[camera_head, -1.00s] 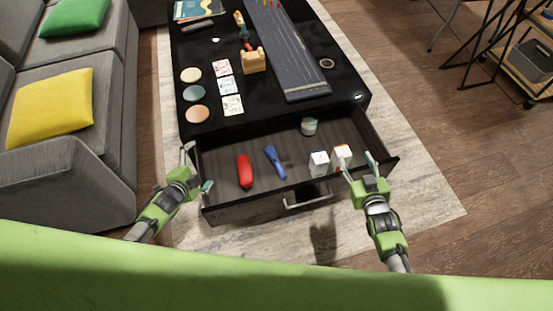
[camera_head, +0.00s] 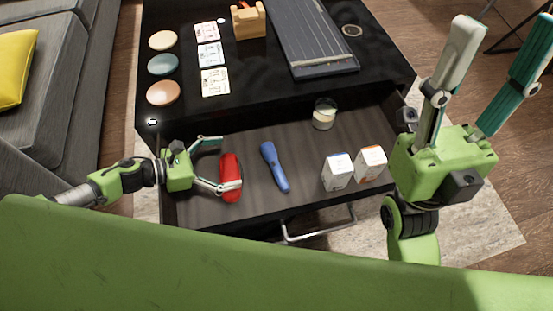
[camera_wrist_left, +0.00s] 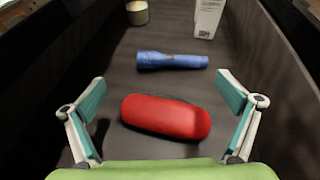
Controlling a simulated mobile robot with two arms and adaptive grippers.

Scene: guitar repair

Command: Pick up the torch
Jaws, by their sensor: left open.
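The torch (camera_head: 274,167) is blue and lies in the open drawer, right of a red case (camera_head: 230,177). In the left wrist view the torch (camera_wrist_left: 171,61) lies beyond the red case (camera_wrist_left: 166,117). My left gripper (camera_head: 231,164) is open inside the drawer, with its fingers on either side of the red case and apart from the torch. Its fingertips also show in the left wrist view (camera_wrist_left: 161,91). My right gripper (camera_head: 505,55) is raised at the right, above the drawer's right end, with its fingers spread and nothing between them.
Two white boxes (camera_head: 337,172) (camera_head: 370,163) and a jar (camera_head: 324,114) stand in the drawer, right of the torch. The drawer front with its handle (camera_head: 318,228) is on the near side. The black table top (camera_head: 264,83) holds coasters, cards and a long dark case.

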